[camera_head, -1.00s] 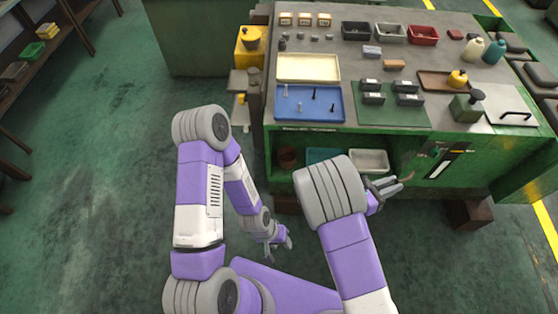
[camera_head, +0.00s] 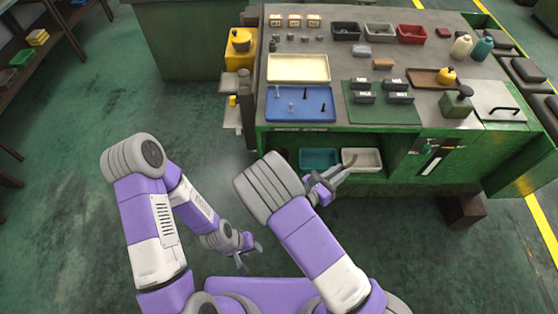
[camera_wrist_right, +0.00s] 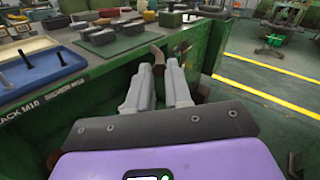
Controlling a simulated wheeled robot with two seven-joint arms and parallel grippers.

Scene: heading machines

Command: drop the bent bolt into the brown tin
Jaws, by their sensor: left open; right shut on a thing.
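My right gripper (camera_head: 340,173) is shut on the bent bolt (camera_head: 351,161), a thin brown piece sticking out past the fingertips. It is in front of the bench's open lower shelf, near the white tray. In the right wrist view the bent bolt (camera_wrist_right: 157,56) shows between the tips of the right gripper (camera_wrist_right: 158,68), its end curving up to the left. The brown tin (camera_head: 282,153) is on the lower shelf at the left, mostly hidden behind my right arm. My left gripper (camera_head: 243,251) is open and empty, low over the floor.
A teal tray (camera_head: 319,157) and a white tray (camera_head: 375,160) stand on the lower shelf. The bench top above holds a blue tray (camera_head: 315,116) with small bolts, a cream tray (camera_head: 298,68) and several boxes. The green floor (camera_head: 60,190) at left is clear.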

